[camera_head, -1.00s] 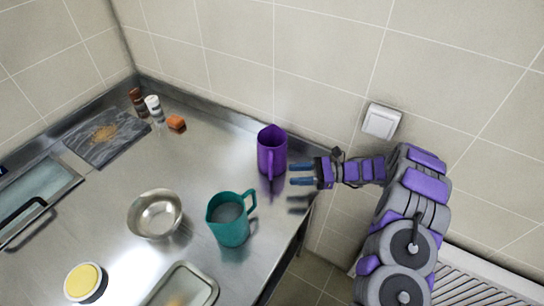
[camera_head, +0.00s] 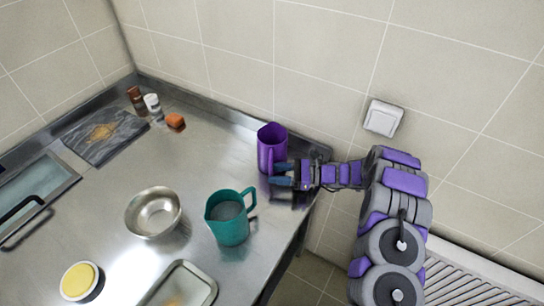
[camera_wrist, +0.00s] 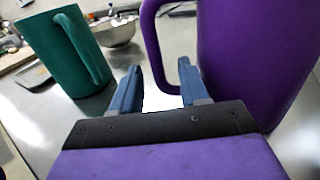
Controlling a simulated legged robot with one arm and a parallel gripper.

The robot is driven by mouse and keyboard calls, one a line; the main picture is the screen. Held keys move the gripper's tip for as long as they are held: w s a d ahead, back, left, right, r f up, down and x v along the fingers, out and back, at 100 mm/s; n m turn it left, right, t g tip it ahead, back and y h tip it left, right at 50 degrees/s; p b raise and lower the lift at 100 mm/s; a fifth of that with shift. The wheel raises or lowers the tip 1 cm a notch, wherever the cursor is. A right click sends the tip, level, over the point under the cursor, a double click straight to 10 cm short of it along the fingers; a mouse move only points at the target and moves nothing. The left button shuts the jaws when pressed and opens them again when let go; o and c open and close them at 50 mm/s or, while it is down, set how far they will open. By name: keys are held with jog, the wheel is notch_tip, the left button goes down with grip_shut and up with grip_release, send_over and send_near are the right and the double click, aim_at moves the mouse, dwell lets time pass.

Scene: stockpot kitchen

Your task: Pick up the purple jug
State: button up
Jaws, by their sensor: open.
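The purple jug (camera_head: 272,143) stands upright on the steel counter near the back wall, its handle turned toward the front and my gripper. In the wrist view the jug (camera_wrist: 258,60) fills the right side, with its handle (camera_wrist: 154,50) just beyond the space between my fingertips. My gripper (camera_head: 282,174) is open at the jug's front right, with its two blue fingers (camera_wrist: 158,82) on either side of the handle's line. I cannot tell whether either finger touches the jug.
A teal jug (camera_head: 229,222) stands to the front left of my gripper, and it also shows in the wrist view (camera_wrist: 62,50). A steel bowl (camera_head: 153,212) is further left. A metal tray (camera_head: 205,290) lies near the front. The tiled wall (camera_head: 330,90) rises close behind the purple jug.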

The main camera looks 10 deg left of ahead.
jog(key=a, duration=0.2)
jog(key=a+b, duration=0.1)
jog(key=a, duration=0.1)
jog(key=shift+s, duration=0.35)
grip_shut()
